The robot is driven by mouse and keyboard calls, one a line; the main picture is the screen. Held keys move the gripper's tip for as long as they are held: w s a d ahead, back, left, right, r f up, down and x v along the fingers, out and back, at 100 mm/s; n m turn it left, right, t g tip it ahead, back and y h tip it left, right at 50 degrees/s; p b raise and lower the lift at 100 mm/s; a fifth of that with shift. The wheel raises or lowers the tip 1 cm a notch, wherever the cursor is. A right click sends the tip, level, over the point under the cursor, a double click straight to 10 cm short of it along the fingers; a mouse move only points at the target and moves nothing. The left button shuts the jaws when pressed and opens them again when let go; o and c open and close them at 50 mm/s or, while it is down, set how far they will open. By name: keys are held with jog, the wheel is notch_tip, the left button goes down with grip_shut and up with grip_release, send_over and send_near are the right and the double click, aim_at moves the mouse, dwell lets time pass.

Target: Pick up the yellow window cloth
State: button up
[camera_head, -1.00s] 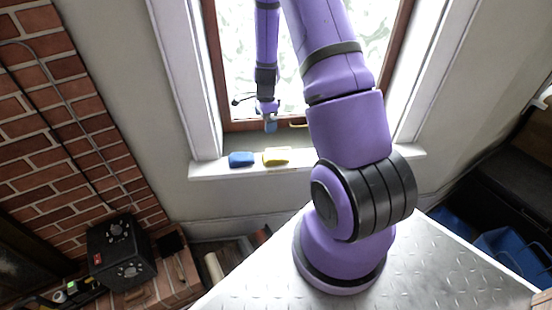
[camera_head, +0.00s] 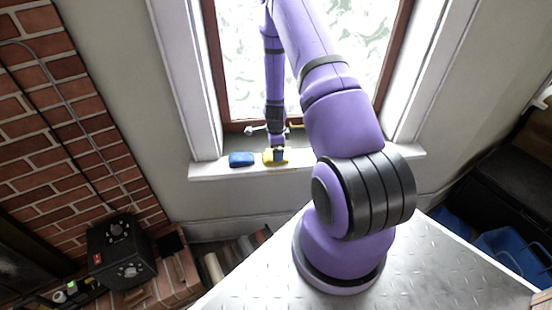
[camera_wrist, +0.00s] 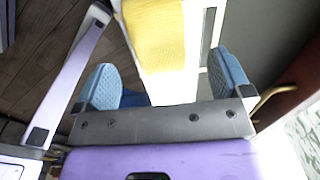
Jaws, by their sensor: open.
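The yellow window cloth (camera_head: 268,157) lies on the white windowsill, partly hidden behind my gripper (camera_head: 279,156) in the head view. In the wrist view the yellow cloth (camera_wrist: 157,35) shows at the top centre, ahead of and between my two blue fingers. My gripper (camera_wrist: 167,80) is open, with nothing between its fingertips. Whether a fingertip touches the cloth I cannot tell.
A blue cloth or sponge (camera_head: 241,159) lies on the windowsill (camera_head: 208,170) just left of the yellow cloth. The wooden window frame (camera_head: 232,127) stands close behind. A brass window handle (camera_wrist: 275,98) is near the right finger. A black box (camera_head: 121,252) stands lower left.

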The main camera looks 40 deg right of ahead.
jog(key=shift+f, duration=2.4)
jog(key=shift+c, duration=0.2)
jog(key=c, duration=1)
